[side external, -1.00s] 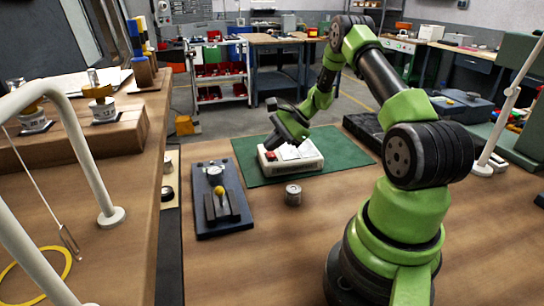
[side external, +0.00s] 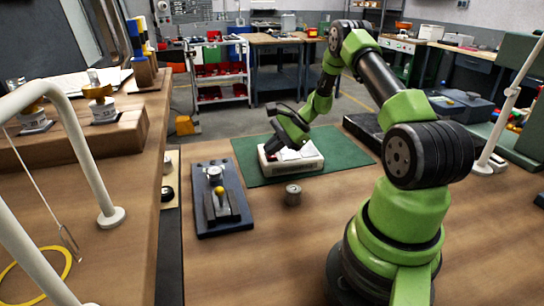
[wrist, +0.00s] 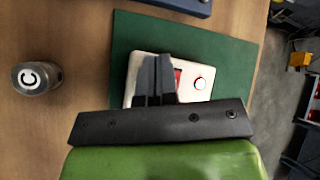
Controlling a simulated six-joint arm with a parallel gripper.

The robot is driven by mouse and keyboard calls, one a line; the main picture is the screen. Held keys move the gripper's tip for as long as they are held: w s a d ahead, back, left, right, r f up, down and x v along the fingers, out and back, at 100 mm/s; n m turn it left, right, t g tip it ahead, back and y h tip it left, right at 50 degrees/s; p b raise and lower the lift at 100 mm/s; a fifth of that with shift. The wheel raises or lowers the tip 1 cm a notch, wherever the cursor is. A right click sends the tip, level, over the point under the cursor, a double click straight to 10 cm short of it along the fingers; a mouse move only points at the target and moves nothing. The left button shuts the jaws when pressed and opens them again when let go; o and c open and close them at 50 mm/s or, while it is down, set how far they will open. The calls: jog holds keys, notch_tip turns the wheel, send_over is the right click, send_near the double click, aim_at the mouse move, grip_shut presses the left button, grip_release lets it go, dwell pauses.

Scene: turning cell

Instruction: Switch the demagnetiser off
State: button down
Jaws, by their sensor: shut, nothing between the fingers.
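The demagnetiser, a white box (side external: 308,161), sits on a green mat (side external: 347,151). In the wrist view the white box (wrist: 143,63) shows a red switch-like part (wrist: 178,77) and a round white button or lamp with a red rim (wrist: 200,83). My gripper (wrist: 154,57) is shut and empty, its fingers over the box top beside the red part and hiding some of it. In the side view my gripper (side external: 268,151) points down at the box's left end. I cannot tell whether the fingertips touch it or which way the switch is set.
A small metal cylinder (side external: 293,195) stands in front of the mat; its top (wrist: 35,76) bears a C. A dark blue fixture plate (side external: 232,216) with a yellow knob lies to its left. A white tubular rail (side external: 88,165) is in the left foreground.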

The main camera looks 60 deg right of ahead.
dwell(0.4)
jog(key=shift+r, duration=0.65)
jog(key=shift+w+d+r, duration=0.15)
jog(key=shift+r, duration=1.1)
jog(key=shift+w+d+r, duration=0.1)
jog(key=shift+d+r, duration=0.05)
jog(key=shift+r, duration=1.1)
jog(key=s+a+r+n+g+h, duration=0.1)
jog(key=s+a+r+n, duration=0.1)
jog(key=a+r+n, duration=0.5)
jog(key=s+a+r+n+g, duration=0.1)
jog(key=s+a+r+n, duration=0.1)
jog(key=a+r, duration=0.75)
jog(key=s+a+r+n+t+h, duration=0.1)
jog(key=s+a+r+n+h, duration=0.1)
jog(key=s+a+n, duration=0.7)
jog(key=s, duration=0.5)
jog(key=shift+r+t, duration=0.15)
jog(key=shift+t, duration=0.15)
